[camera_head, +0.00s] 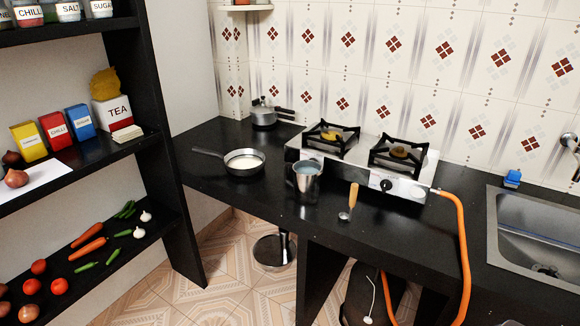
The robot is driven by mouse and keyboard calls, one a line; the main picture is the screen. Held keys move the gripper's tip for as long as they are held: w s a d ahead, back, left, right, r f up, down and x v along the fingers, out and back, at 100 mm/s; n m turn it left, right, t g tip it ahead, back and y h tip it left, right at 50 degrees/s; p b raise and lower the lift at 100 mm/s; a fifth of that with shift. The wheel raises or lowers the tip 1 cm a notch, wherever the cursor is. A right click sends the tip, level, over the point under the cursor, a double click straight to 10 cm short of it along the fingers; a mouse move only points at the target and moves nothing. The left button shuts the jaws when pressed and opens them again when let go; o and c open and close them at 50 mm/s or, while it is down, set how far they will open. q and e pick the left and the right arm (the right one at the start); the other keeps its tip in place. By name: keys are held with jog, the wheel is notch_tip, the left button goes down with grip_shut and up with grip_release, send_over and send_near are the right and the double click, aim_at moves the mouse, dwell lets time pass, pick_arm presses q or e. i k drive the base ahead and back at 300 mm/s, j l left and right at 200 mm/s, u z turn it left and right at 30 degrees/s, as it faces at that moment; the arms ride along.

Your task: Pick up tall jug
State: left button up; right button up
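The tall jug (306,185) is a shiny steel vessel standing upright on the black counter (250,200), in front of the stove's left side. Its open top shows a pale bluish content, and a handle seems to be on its left side. A shallow pan (245,162) with white content stands to its left, and a wooden-handled ladle (350,203) is to its right. Neither of my grippers is in view, and nothing is touching the jug that I can see.
A two-burner stove (365,165) stands behind the jug, with an orange hose (464,260) hanging over the counter's front edge. A lidded pot (264,115) is at the back left, a sink (540,240) at the right. A black shelf (165,150) stands at the left.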

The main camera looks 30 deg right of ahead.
aim_at(307, 173)
jog(key=i+j+z, duration=0.1)
jog(key=i+z, duration=0.35)
jog(key=i+j+z, duration=0.15)
jog(key=z, duration=0.3)
jog(key=i+j+z, duration=0.6)
jog(key=j+z, duration=0.25)
jog(key=i+l, duration=0.05)
jog(key=l, duration=0.05)
